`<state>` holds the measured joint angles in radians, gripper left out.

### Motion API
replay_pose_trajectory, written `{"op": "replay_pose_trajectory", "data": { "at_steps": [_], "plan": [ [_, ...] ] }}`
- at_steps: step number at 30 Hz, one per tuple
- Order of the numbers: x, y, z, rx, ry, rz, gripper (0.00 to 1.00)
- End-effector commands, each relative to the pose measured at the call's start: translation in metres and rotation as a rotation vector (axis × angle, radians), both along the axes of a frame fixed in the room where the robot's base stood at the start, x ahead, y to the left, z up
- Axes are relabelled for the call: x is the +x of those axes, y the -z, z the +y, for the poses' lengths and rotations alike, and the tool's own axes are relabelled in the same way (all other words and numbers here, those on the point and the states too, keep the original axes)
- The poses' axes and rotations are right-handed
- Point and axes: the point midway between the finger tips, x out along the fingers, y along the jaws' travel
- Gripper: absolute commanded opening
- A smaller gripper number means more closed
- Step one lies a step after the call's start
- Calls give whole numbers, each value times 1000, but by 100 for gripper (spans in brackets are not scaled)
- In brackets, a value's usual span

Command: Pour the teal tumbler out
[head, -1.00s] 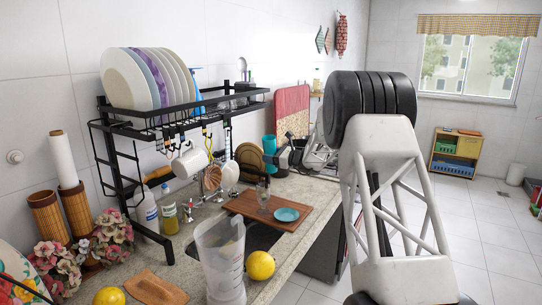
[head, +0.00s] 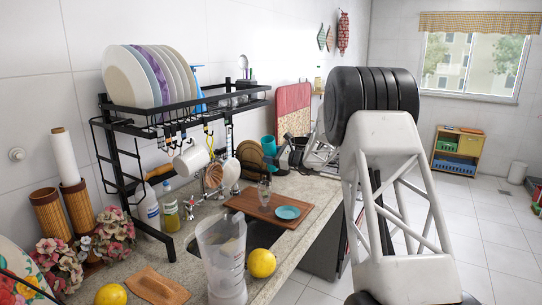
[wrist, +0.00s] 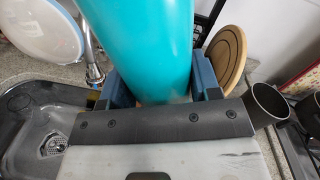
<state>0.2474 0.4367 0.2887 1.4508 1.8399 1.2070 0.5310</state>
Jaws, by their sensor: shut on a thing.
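The teal tumbler (head: 269,145) shows small in the head view, behind the sink and beside the right end of the black rack. It looks about upright. In the wrist view the tumbler (wrist: 140,45) fills the upper middle, between the two blue fingers of my gripper (wrist: 160,85). My gripper is shut on its sides. The mouth of the tumbler is out of the wrist view, so its contents are hidden. In the head view my gripper is mostly hidden behind dark parts of my arm.
The sink basin (wrist: 30,125) lies left of the gripper in the wrist view. A wooden board (head: 250,207) with a teal saucer (head: 288,212) and a glass (head: 264,190) lies by the sink. A clear jug (head: 224,262) and lemon (head: 261,263) stand in front. The plate rack (head: 190,104) overhangs the sink.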

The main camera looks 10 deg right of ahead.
Motion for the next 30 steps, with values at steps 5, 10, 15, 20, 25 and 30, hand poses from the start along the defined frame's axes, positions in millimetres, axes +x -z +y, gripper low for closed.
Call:
{"op": "replay_pose_trajectory", "data": {
  "at_steps": [5, 10, 15, 20, 25, 30],
  "plan": [
    [2, 1, -2, -30, 0, -35, 33],
    [4, 1, -4, -56, 0, -68, 33],
    [6, 1, -5, -85, 0, -101, 33],
    [7, 2, -7, -111, 0, -133, 33],
    [9, 2, -8, -139, 0, -166, 33],
    [11, 3, -10, -167, 0, -201, 33]
  ]
}}
